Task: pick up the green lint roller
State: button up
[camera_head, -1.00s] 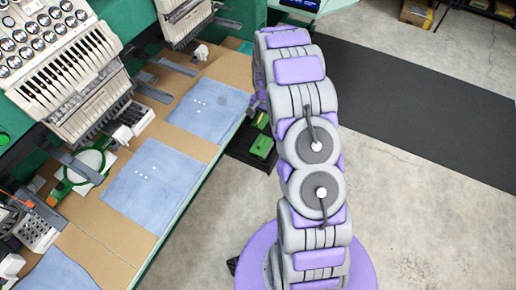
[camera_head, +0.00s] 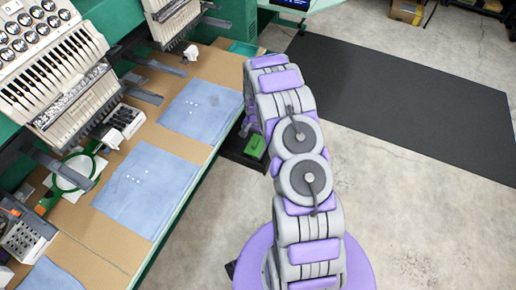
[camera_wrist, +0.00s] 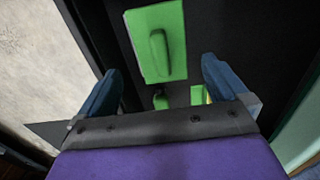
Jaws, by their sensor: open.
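In the wrist view, my gripper (camera_wrist: 161,80) is open, with its two blue fingers spread apart and nothing between them that I can see held. Ahead of it are a green flat panel with a raised long green piece (camera_wrist: 158,52) and a small green part (camera_wrist: 160,102) closer to the palm. I cannot tell for sure which of these is the green lint roller. In the head view, a green item (camera_head: 255,146) lies low on a black surface beside the table, left of my arm. My gripper is hidden behind my arm there.
The work table (camera_head: 207,62) with blue cloths (camera_head: 148,190) and the embroidery machine (camera_head: 55,75) stand on the left. A green hoop (camera_head: 75,172) lies near the machine. A black mat (camera_head: 400,105) and open concrete floor are on the right.

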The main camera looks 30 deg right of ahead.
aim_at(256, 141)
jog(key=f, duration=0.2)
jog(key=f+b, duration=0.1)
jog(key=f, duration=0.2)
jog(key=shift+a, duration=0.2)
jog(key=shift+r, duration=0.1)
jog(key=shift+c, duration=0.5)
jog(key=c, duration=1)
notch_tip(256, 141, up, 10)
jog(key=shift+p, duration=0.9)
